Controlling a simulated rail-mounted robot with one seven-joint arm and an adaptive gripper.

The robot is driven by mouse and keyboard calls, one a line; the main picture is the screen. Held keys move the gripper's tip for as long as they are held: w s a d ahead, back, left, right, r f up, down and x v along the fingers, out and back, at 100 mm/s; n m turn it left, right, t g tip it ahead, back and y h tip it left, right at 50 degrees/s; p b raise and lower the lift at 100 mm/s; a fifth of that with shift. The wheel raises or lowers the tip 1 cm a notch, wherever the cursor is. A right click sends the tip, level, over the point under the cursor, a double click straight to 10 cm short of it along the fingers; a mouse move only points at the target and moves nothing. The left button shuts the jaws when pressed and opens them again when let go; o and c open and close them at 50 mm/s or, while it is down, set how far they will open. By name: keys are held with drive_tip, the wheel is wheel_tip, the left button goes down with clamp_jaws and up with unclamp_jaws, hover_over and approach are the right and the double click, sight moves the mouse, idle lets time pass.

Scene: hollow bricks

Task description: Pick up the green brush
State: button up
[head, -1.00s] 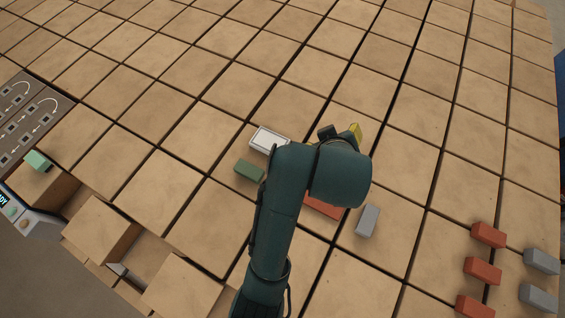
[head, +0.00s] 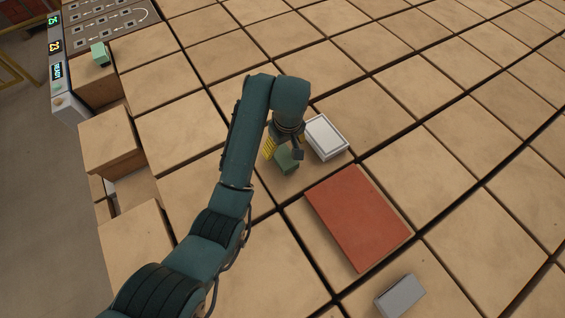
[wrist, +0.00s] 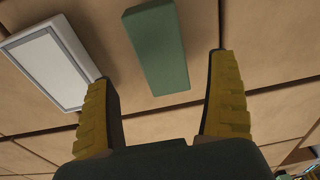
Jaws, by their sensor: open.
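The green brush (head: 287,161) looks like a plain green block lying on a tan block top; no bristles show. In the head view it is just below my gripper (head: 283,148) and partly covered by it. In the wrist view the green brush (wrist: 157,47) appears between and beyond the fingers of my gripper (wrist: 163,70). The yellow-padded fingers are spread on either side, with nothing held. I cannot tell how far they are above the brush.
A white-framed grey box (head: 326,137) lies close to the right of the brush. A large red slab (head: 358,217) and a grey brick (head: 400,296) lie nearer the front right. A small green object (head: 99,54) stands at the far left. Gaps run between the tan blocks.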

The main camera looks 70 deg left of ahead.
sight(282, 152)
drive_tip(key=f+b, duration=0.2)
drive_tip(key=f, duration=0.1)
drive_tip(key=shift+a+f, duration=0.2)
drive_tip(key=f, duration=0.1)
drive_tip(key=f+b, duration=0.1)
drive_tip(key=f, duration=0.2)
drive_tip(key=shift+s+a+f, duration=0.1)
drive_tip(key=shift+s+a, duration=0.1)
drive_tip(key=shift+a, duration=0.05)
drive_tip(key=c, duration=1.3)
